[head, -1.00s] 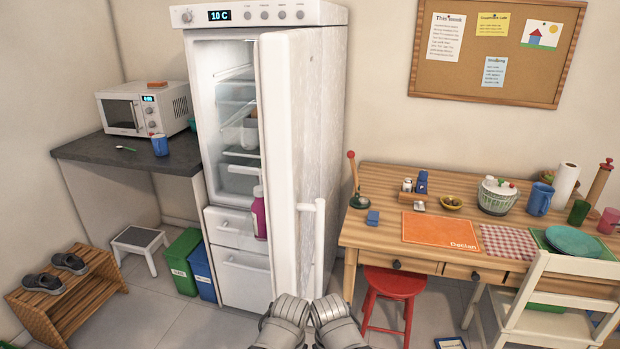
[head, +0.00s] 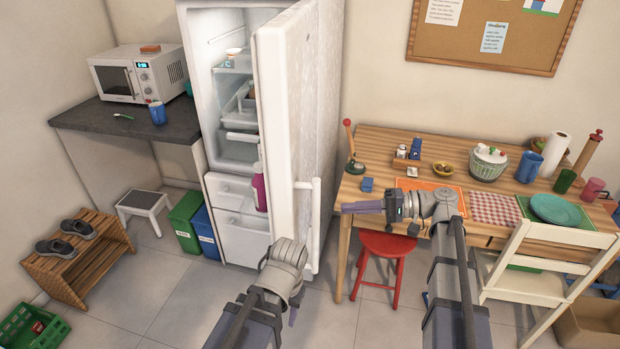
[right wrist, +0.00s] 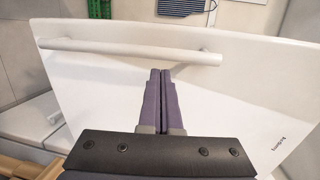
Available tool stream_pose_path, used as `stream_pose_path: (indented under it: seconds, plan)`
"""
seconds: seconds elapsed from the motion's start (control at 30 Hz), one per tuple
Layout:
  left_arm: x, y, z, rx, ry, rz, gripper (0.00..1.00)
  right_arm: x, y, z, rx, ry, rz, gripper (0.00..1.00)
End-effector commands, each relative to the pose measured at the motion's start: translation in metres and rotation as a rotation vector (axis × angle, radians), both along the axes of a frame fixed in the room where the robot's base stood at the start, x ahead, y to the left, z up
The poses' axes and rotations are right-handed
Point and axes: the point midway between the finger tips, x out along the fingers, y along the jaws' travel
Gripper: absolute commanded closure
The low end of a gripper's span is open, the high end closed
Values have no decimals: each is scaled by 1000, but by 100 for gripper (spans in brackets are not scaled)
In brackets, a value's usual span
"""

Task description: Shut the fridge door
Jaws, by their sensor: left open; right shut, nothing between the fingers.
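The white fridge (head: 228,185) stands at the back, and its interior with shelves and drawers is visible. Its door (head: 286,130) is open, swung out towards me, with the outer face turned right. The door's bar handle (head: 316,215) is on that face; it also shows in the right wrist view (right wrist: 110,48). My right gripper (head: 346,208) is shut and empty, right of the door and pointing left at it. In the right wrist view its closed fingers (right wrist: 160,74) reach up near the handle; contact cannot be told. My left gripper (head: 294,314) is low before the door, mostly hidden by its wrist.
A wooden table (head: 390,150) with dishes stands right of the fridge, with a red stool (head: 386,244) and a white chair (head: 540,265) before it. A magenta bottle (head: 258,188) sits in the door. Bins (head: 186,222) and a step stool (head: 141,205) are left of the fridge.

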Motion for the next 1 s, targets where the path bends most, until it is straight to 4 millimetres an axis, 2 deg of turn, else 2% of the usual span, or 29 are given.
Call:
stream_pose_path:
  seconds: [0.03, 0.13, 0.27, 0.43, 0.57, 1.0]
  plan:
    - [0, 0, 6, 0, 0, 0, 56, 7, -13, 15, 44, -13, -18, 100]
    - [0, 0, 8, 0, 0, 0, 56, 12, -28, 32, 109, -34, -37, 100]
    - [0, 0, 8, 0, 0, 0, 56, 14, -35, 39, 138, -45, -46, 100]
    - [0, 0, 8, 0, 0, 0, 56, 13, -28, 39, 139, -45, -43, 100]
    - [0, 0, 8, 0, 0, 0, 56, 15, -11, 39, 138, -44, -42, 100]
    - [0, 0, 8, 0, 0, 0, 56, 27, 74, 39, 137, -44, -42, 100]
